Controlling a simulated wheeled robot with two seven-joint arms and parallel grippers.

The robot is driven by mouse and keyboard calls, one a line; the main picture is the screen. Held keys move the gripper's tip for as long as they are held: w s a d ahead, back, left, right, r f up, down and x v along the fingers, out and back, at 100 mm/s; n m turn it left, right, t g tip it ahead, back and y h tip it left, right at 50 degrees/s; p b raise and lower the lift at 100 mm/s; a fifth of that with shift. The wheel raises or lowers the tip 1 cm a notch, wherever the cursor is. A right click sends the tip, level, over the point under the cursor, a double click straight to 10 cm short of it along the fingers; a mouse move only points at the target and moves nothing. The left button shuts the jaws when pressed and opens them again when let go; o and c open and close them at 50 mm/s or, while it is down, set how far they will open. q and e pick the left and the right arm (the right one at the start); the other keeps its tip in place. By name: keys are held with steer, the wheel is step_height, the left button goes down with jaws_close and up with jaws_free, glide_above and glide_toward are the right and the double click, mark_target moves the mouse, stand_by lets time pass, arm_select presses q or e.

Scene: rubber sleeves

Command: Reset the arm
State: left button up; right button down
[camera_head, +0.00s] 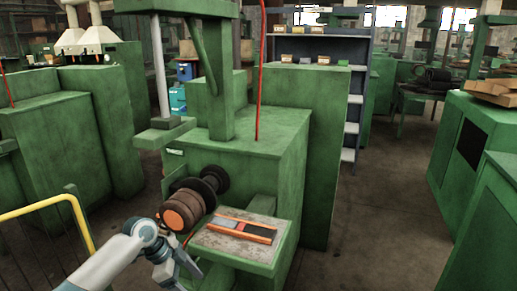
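My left arm comes in from the lower left. Its gripper (180,268) is low in front of the green machine (245,150), just left of the machine's small shelf (225,245). The gripper is small and dark, and its fingers cannot be made out clearly. I see nothing clearly held in it. A brown-orange ribbed roll (183,212) sits on the machine's dark spindle (214,180), just above and behind the gripper. My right arm and gripper are out of view.
Flat orange and grey pieces (245,231) lie on the shelf. A yellow railing (45,206) stands at the left, close to my arm. Green cabinets (480,140) stand at the right. The floor (375,235) between machine and cabinets is clear.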

arm_select(q)
steer(key=s+a+f+n+t+y, duration=0.1)
steer(key=f+n, duration=0.2)
steer(key=f, duration=0.7)
steer(key=s+a+f+n+b, duration=0.1)
steer(key=a+f+n, duration=0.1)
steer(key=f, duration=0.7)
steer(key=s+a+f+n+t+y, duration=0.1)
steer(key=s+f+n, duration=0.15)
steer(key=f, duration=0.75)
steer(key=s+a+f+n+y+b, duration=0.1)
steer(key=s+a+f+n, duration=0.2)
steer(key=s+f, duration=0.6)
steer(key=s+a+f+n+y, duration=0.1)
steer(key=s+a+f+n, duration=0.1)
steer(key=s+f, duration=1.25)
steer(key=s, duration=0.7)
steer(key=s+d+f+n+g+y+b, duration=0.1)
steer(key=s+f, duration=0.4)
steer(key=s, duration=0.7)
steer(key=s+f+b, duration=0.1)
steer(key=s+f, duration=0.3)
steer(key=s, duration=0.7)
steer(key=shift+s+d+f+g+y, duration=0.3)
steer(key=shift+d, duration=0.1)
steer(key=shift+n, duration=0.25)
